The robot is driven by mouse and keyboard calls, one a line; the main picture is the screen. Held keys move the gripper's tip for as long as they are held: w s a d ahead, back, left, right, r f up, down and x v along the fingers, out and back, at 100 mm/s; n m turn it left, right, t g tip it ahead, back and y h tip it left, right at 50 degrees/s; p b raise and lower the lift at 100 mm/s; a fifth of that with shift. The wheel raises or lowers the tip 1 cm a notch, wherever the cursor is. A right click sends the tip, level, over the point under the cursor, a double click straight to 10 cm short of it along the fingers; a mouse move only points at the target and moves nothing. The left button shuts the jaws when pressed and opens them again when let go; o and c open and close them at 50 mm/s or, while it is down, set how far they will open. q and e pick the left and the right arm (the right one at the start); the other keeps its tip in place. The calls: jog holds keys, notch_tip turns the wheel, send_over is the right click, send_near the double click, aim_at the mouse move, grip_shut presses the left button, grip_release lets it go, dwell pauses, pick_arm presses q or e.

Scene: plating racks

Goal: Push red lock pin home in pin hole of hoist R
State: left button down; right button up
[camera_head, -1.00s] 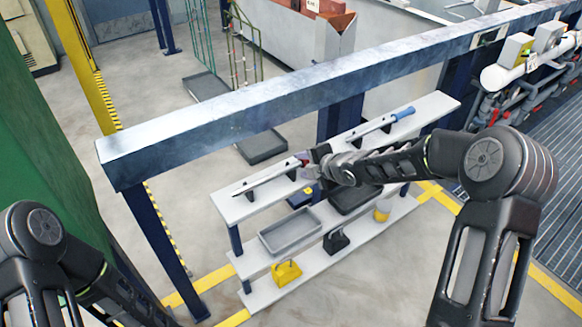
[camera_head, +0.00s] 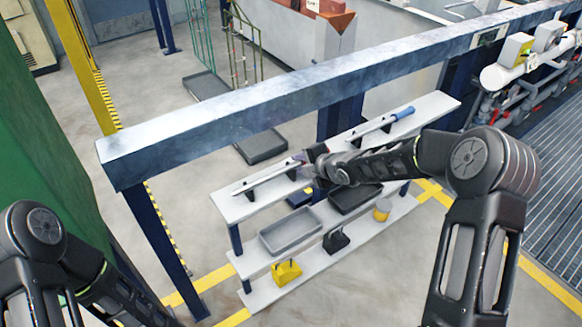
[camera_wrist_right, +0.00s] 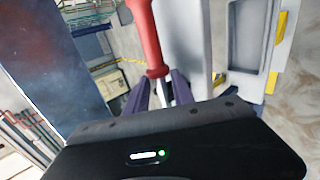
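My right gripper (camera_head: 312,160) is over the top shelf, at the right end of a long metal tool (camera_head: 262,180) on black supports. In the right wrist view, a red handle (camera_wrist_right: 146,35) with a thin metal shaft stands beyond my right gripper (camera_wrist_right: 160,90). The fingers are on either side of the shaft and look apart. I cannot tell whether they touch it, or whether the red thing is the lock pin or the tool's handle. I cannot make out the pin hole or hoist R. My left arm is at the lower left; its gripper is out of view.
A blue-handled tool (camera_head: 385,123) lies on the top shelf (camera_head: 437,107). Lower shelves carry a grey tray (camera_head: 290,232), a dark tray (camera_head: 352,200), a yellow block (camera_head: 286,272), a black block (camera_head: 336,241) and a yellow cylinder (camera_head: 382,210).

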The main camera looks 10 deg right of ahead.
grip_shut()
dwell(0.9)
jog(key=shift+r, duration=0.1)
